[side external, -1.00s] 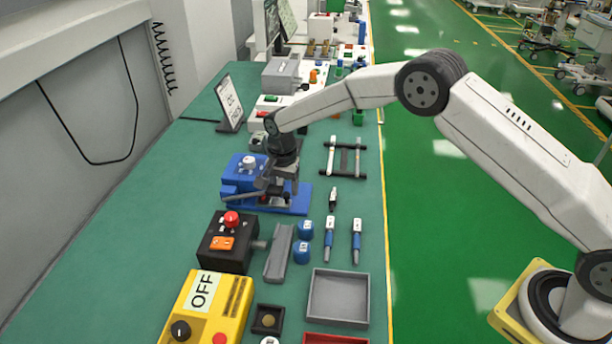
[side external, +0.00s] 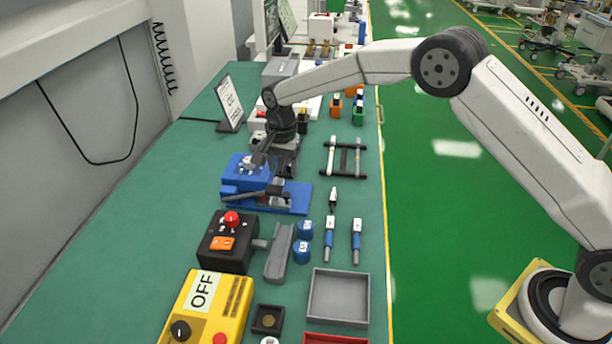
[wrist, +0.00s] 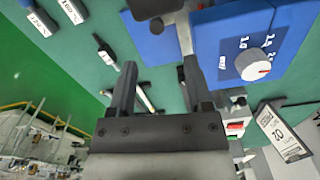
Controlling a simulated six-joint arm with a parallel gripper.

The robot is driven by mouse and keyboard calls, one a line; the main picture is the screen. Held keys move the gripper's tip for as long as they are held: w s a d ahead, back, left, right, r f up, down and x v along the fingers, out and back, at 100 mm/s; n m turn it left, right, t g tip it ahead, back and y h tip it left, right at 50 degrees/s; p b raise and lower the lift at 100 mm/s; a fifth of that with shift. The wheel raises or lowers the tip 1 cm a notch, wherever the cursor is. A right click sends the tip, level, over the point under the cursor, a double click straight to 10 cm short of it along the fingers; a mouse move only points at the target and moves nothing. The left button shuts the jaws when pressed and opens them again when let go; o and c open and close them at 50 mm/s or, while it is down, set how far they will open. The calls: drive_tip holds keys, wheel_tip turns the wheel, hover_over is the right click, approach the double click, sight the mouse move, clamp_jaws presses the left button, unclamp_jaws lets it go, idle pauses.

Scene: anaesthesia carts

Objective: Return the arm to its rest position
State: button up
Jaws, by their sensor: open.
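My gripper (side external: 266,154) is above the back edge of the blue device (side external: 238,185) on the green table in the side view. In the wrist view the two fingers of my gripper (wrist: 160,72) stand apart with nothing between them. The blue device (wrist: 215,45) shows there beyond the right finger, with a white dial (wrist: 255,64) on its face. A dark lever or clamp part lies across the device's blue base in the side view. My arm reaches in from the right, bent at the elbow. The exact gap between fingers and device cannot be told.
A black box with a red button (side external: 228,240), a yellow OFF box (side external: 206,305), a grey tray (side external: 338,297) and blue-handled tools (side external: 356,240) stand in front. A black rack (side external: 344,158) lies right of my gripper. A sign (side external: 229,104) stands behind. The table's left side is clear.

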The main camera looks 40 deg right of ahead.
drive_tip(key=shift+s+d+r, duration=0.25)
drive_tip(key=shift+s+d, duration=0.05)
drive_tip(key=s+d+r+n+t, duration=0.1)
drive_tip(key=s+d+n, duration=0.2)
drive_tip(key=s, duration=0.6)
drive_tip(key=s+d+r+n, duration=0.1)
drive_tip(key=s+d+n, duration=0.3)
drive_tip(key=s, duration=0.6)
drive_tip(key=s+d+r+n+t, duration=0.1)
drive_tip(key=s+d+n, duration=0.2)
drive_tip(key=s, duration=0.6)
drive_tip(key=shift+s+d+n+t, duration=0.3)
drive_tip(key=shift+s+d+n, duration=0.05)
drive_tip(key=shift+s+n, duration=0.05)
